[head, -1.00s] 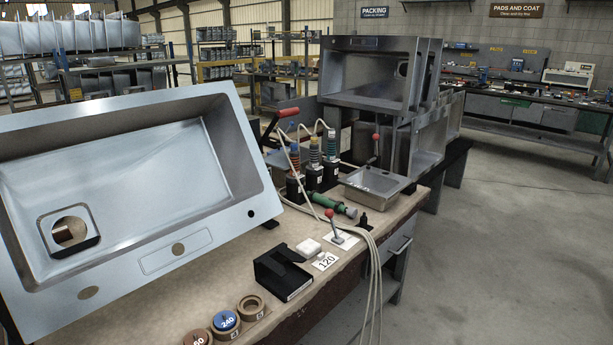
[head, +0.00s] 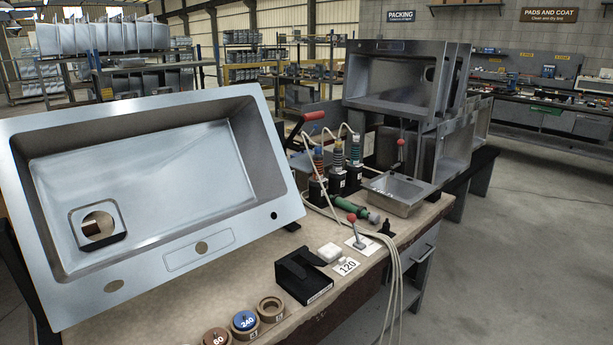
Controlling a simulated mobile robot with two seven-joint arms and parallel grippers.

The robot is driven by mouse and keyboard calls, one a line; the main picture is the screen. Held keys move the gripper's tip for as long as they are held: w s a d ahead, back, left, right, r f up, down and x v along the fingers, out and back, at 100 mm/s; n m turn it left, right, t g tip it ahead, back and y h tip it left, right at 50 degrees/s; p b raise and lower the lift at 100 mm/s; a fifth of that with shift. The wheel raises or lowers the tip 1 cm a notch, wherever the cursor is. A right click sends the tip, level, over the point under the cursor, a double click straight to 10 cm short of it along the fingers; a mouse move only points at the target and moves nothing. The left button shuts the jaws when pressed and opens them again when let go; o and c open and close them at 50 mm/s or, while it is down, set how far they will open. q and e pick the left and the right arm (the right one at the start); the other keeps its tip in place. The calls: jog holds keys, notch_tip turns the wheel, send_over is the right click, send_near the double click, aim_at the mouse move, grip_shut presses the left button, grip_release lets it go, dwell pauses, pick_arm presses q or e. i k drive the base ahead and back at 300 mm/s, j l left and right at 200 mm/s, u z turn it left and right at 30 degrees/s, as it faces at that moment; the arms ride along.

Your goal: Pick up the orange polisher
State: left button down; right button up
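Several slim corded tools stand upright in black holders on the bench, beyond the large tilted sink. The leftmost tool (head: 318,160) has a blue top and what looks like an orange-brown body, so it may be the orange polisher; it is too small to be sure. Beside it stand a tool with a yellowish top (head: 337,157) and a teal one (head: 355,152). A green tool (head: 352,208) lies on the bench in front of them. Neither of my grippers is in view.
The large tilted steel sink (head: 150,185) fills the left. Floor at right is clear.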

aim_at(318, 160)
jog(key=l+u, duration=0.15)
jog(key=u, duration=0.25)
jog(key=i+l+u, duration=0.1)
jog(key=u, duration=0.3)
jog(key=l+u, duration=0.65)
jog(key=l, duration=0.2)
jog(key=k+l+u, duration=0.1)
jog(key=l+u, duration=0.15)
jog(key=l, duration=0.6)
jog(key=k+l+u, duration=0.1)
jog(key=l, duration=0.3)
jog(key=k+l, duration=0.15)
jog(key=l, duration=0.2)
